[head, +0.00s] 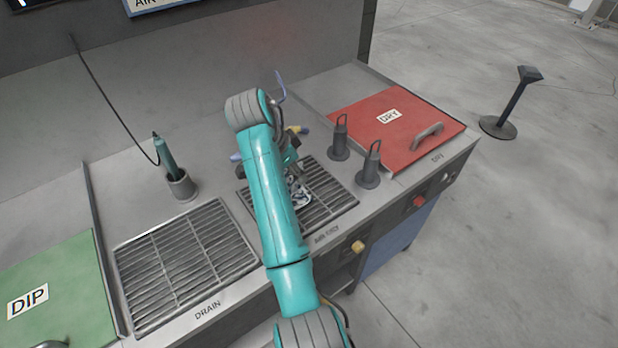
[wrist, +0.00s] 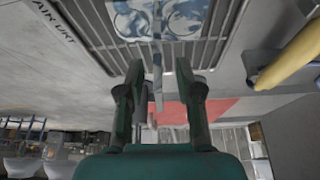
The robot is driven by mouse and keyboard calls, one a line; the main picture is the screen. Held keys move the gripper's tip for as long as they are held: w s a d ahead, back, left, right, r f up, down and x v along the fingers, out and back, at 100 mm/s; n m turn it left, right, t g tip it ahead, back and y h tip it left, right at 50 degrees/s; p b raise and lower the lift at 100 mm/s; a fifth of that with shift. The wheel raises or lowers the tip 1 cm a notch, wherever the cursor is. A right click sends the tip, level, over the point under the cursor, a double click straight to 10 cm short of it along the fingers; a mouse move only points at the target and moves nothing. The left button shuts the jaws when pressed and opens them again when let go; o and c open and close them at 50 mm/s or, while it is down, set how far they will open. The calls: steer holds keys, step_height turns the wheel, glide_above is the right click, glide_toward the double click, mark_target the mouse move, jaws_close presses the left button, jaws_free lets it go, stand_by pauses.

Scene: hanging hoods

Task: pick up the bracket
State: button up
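A shiny metal piece, seemingly the bracket (head: 301,197), is at the air-dry grate (head: 335,200), partly hidden behind my arm in the head view. In the wrist view its rounded, reflective parts (wrist: 183,17) show at the top edge, over the grate bars. A thin grey upright strip (wrist: 158,75) reaches down from there between my fingers; I cannot tell whether it belongs to the bracket. My gripper (wrist: 158,82) is open, with a finger on each side of the strip and visible gaps. In the head view my gripper is mostly hidden by my arm.
Two dark hooked posts (head: 339,140) stand right of the grate, before the red lid (head: 395,125). A yellow-ended object (wrist: 292,52) lies close by, behind my arm. A pen-like tool in a holder (head: 178,183) and the drain grate (head: 185,265) are left.

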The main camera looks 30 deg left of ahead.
steer(key=shift+f, duration=0.15)
steer(key=shift+d, duration=0.1)
jaws_close()
steer(key=shift+w, duration=0.1)
